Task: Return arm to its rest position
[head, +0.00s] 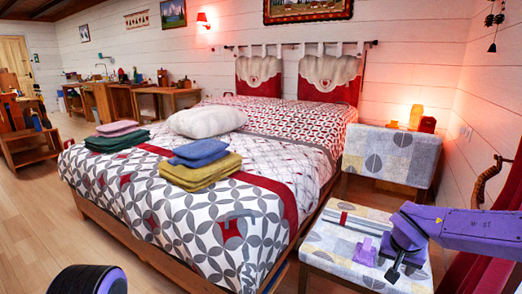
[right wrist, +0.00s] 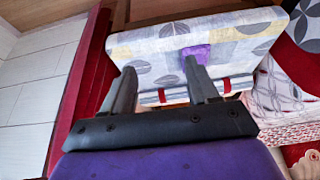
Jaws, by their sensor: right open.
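My right arm (head: 465,230) comes in from the right in the head view, over the patterned chair (head: 393,160). My right gripper (head: 402,268) points down over the right part of the chair's seat. In the right wrist view its two dark fingers (right wrist: 163,92) are spread apart, with nothing seen held between them. A small purple item (head: 365,250) lies on the seat, left of the gripper in the head view. A purple patch also shows behind one finger in the right wrist view (right wrist: 200,52). My left gripper is not in view.
A white and red folded cloth (head: 357,222) lies on the seat. The bed (head: 235,232) stands to the left, bearing folded towels (head: 201,169) and a white pillow (head: 207,121). A red curtain (head: 478,262) hangs close at the right. Wooden floor (head: 40,220) is clear at the left.

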